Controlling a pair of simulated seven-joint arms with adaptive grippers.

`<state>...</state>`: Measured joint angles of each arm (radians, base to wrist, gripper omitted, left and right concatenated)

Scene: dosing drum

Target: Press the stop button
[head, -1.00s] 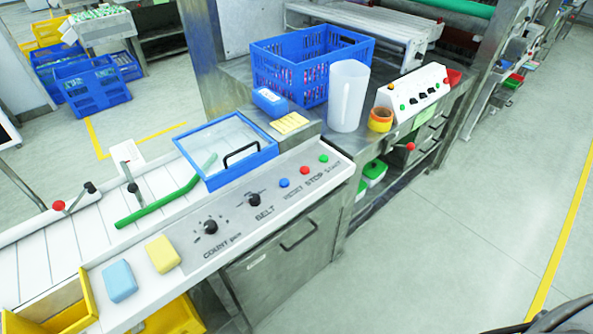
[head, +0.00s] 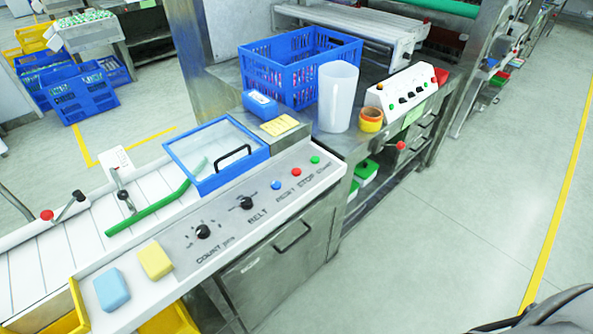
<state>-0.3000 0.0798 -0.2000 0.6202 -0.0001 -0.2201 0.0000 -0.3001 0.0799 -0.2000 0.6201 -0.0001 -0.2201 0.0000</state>
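The red stop button (head: 296,171) sits on the sloped white control panel (head: 225,222) in the middle of the head view. The label STOP is printed below it. A blue reset button (head: 276,185) is to its left and a green start button (head: 315,160) to its right. Two black knobs, the count knob (head: 203,231) and the belt knob (head: 246,202), are further left on the panel. Nothing covers the stop button. Neither gripper can be made out; a dark curved part at the bottom right corner is cut off by the frame.
A clear-lidded blue frame with a black handle (head: 233,152) stands just behind the buttons. A blue crate (head: 300,75), a white jug (head: 337,97) and a second button box (head: 408,88) are further back. Yellow and blue blocks lie at the left. The floor at right is clear.

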